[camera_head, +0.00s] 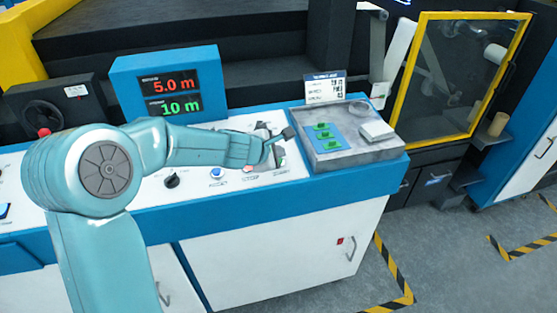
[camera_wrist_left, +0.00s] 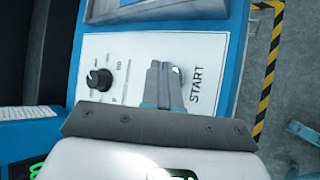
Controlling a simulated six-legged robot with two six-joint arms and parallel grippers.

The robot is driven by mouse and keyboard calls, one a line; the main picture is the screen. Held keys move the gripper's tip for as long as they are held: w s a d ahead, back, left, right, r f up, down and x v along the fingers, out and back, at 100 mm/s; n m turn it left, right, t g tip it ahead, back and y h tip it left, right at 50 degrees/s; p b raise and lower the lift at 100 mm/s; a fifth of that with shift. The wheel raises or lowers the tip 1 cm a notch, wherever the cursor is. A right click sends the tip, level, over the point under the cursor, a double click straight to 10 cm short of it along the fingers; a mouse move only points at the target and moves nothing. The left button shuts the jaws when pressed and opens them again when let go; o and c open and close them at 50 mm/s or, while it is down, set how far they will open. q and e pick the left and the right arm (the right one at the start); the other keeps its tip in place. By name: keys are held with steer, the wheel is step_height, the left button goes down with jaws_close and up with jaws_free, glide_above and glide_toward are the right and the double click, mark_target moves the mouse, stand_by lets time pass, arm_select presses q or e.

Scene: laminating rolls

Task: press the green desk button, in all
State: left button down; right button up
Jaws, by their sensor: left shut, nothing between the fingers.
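The white control desk (camera_head: 270,215) with a blue edge runs across the head view. My left gripper (camera_head: 278,154) is over its right part, beside the grey tray; it is shut and empty. In the left wrist view its closed fingers (camera_wrist_left: 165,72) point down at the white panel, just left of the printed START label (camera_wrist_left: 197,85). The green button cannot be made out; the fingers cover the spot beside the label. Whether they touch anything there I cannot tell. My right gripper is not in view.
A blue button (camera_head: 216,173) and a black knob (camera_head: 172,180) are left of the gripper. The grey tray (camera_head: 352,160) holds green pieces on a blue card. A display (camera_head: 168,84) reading 5.0 m and 10 m stands behind. A yellow-framed door (camera_head: 462,75) is at right.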

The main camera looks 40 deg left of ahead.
arm_select(q)
steer(key=shift+f, duration=0.1)
stand_by(0.7)
steer(key=shift+f+b, duration=0.3)
steer(key=shift+b, duration=0.1)
